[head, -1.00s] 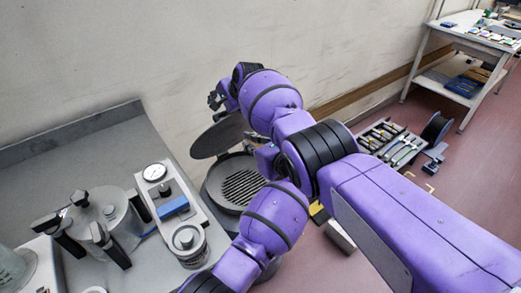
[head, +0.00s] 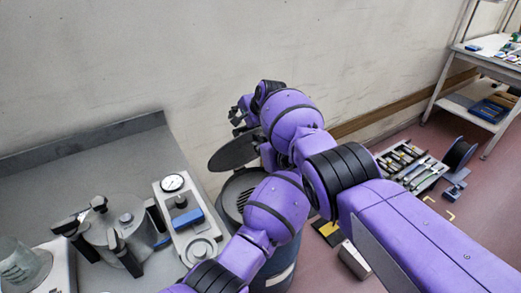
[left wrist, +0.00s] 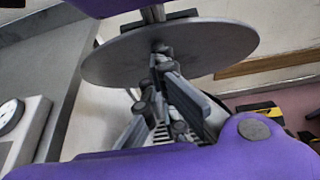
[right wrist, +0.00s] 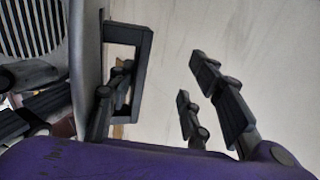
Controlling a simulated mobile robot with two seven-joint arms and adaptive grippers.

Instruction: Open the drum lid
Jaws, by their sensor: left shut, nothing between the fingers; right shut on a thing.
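The drum lid (head: 234,152) is a dark grey disc standing tilted open above the drum (head: 272,272), whose slatted grate is partly covered by my left arm. The lid's underside (left wrist: 205,45) fills the upper left wrist view. My left gripper (left wrist: 163,85) is shut and empty just in front of it; whether it touches the lid is unclear. In the right wrist view, the lid (right wrist: 84,75) shows edge-on, with a dark rectangular handle (right wrist: 145,75) beside it. My right gripper (right wrist: 165,72) is at this handle, one finger seen through its opening, and is shut on it.
A steel bench (head: 90,180) on the left carries a gauge unit (head: 172,184) and a clamped pot (head: 118,235). The wall stands close behind the lid. A tool tray (head: 412,166) and a reel (head: 459,153) are on the floor right, with a shelf table beyond.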

